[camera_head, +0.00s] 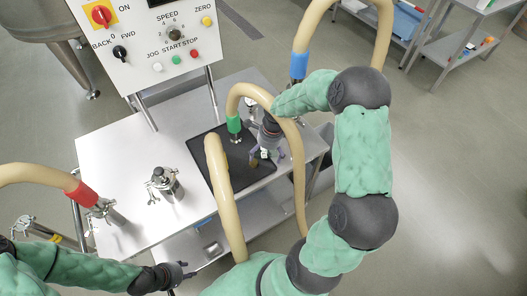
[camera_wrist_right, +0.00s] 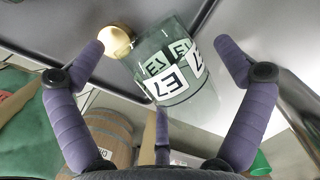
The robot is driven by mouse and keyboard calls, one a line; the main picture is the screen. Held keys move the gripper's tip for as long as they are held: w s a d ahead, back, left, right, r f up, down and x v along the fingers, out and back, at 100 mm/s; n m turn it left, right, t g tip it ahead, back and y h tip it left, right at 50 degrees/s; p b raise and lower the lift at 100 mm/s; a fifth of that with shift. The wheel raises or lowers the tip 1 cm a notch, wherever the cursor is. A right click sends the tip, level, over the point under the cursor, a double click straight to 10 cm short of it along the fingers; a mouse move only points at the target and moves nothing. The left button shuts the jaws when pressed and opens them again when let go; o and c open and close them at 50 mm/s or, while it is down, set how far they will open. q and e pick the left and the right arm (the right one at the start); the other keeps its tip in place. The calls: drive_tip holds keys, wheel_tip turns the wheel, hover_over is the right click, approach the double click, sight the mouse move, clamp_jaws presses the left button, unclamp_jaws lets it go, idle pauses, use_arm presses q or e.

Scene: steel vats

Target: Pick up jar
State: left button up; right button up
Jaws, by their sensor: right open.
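A clear glass jar (camera_wrist_right: 150,48) with white labels reading "E7" shows in the right wrist view. My right gripper (camera_wrist_right: 163,48) is open, its purple fingers on both sides of the jar, with visible gaps between them and the glass. In the head view, this gripper (camera_head: 262,155) is low over the dark mat on the steel table; only a small pale patch of the jar (camera_head: 264,153) shows there, the rest hidden by the fingers. My left gripper (camera_head: 182,276) is by the table's front edge, away from the jar; its finger opening is too small to judge.
A steel clamp fitting (camera_head: 163,184) stands on the table (camera_head: 115,160). A control panel (camera_head: 150,40) rises behind. The table's left part has bare room.

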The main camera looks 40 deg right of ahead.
drive_tip(key=c, duration=1.4)
drive_tip(key=shift+r, duration=0.15)
drive_tip(key=shift+r, duration=0.3)
wheel_tip(320, 180, up, 3)
drive_tip(key=shift+r+p, duration=0.15)
drive_tip(key=shift+p, duration=0.7)
drive_tip(key=s+a+p, duration=0.2)
drive_tip(key=s, duration=1.6)
drive_tip(key=shift+f, duration=0.35)
